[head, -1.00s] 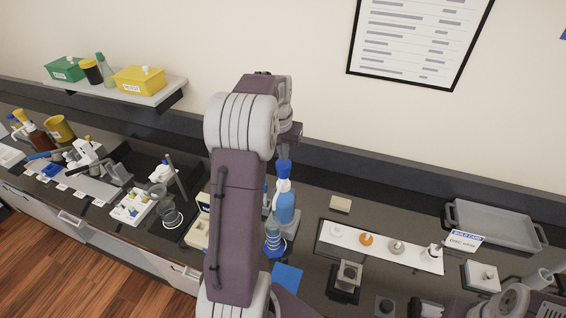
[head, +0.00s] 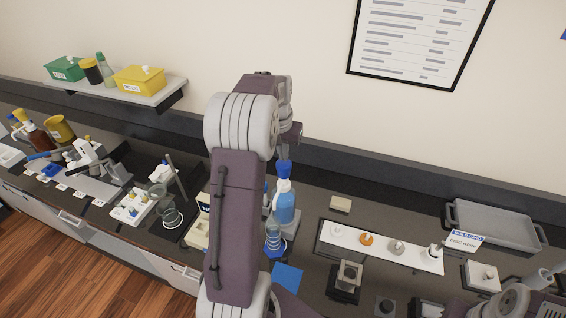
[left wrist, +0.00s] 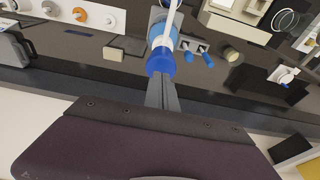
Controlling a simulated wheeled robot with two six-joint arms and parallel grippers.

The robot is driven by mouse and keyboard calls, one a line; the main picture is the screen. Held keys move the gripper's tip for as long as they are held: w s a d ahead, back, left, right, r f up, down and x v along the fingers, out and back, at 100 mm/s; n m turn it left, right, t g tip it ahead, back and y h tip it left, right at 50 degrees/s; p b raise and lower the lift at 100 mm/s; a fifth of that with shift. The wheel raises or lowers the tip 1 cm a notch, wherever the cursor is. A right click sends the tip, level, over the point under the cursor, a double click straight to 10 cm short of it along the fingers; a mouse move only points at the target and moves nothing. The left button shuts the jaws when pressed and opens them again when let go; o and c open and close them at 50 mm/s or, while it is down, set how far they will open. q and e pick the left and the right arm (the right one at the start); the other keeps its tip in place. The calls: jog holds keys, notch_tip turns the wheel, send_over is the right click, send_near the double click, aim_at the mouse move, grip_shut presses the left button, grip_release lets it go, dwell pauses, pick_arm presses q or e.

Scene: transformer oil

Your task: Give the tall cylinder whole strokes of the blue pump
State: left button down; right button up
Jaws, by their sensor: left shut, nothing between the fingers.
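The blue pump bottle (head: 284,207) stands upright on the counter, with a white collar and a blue pump head (head: 284,168). In the left wrist view the blue pump head (left wrist: 160,62) is near the fingertips, and a white spout (left wrist: 173,14) reaches away from it. The tall clear cylinder (head: 274,238) with a blue base stands just in front of the bottle; my arm partly crowds it. My left gripper (head: 284,154) is shut and empty, pointing down right above the pump head. Whether it touches the head I cannot tell.
A white strip (head: 380,255) with several small items lies to the right, with a grey tray (head: 495,222) behind it. A blue square (head: 287,277) lies in front of the cylinder. A cream block (head: 341,204) is near the wall. Other glassware stands left.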

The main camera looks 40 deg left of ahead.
aim_at(284, 163)
pick_arm(q)
notch_tip(284, 163, down, 4)
jog(key=b, duration=0.2)
jog(key=shift+b, duration=0.4)
jog(key=shift+r+p, duration=0.7)
jog(key=shift+p, duration=0.1)
jog(key=shift+f, duration=0.1)
jog(key=shift+r+p, duration=0.85)
jog(key=shift+r, duration=0.2)
jog(key=shift+r, duration=0.1)
notch_tip(284, 163, up, 7)
jog(key=p, duration=0.6)
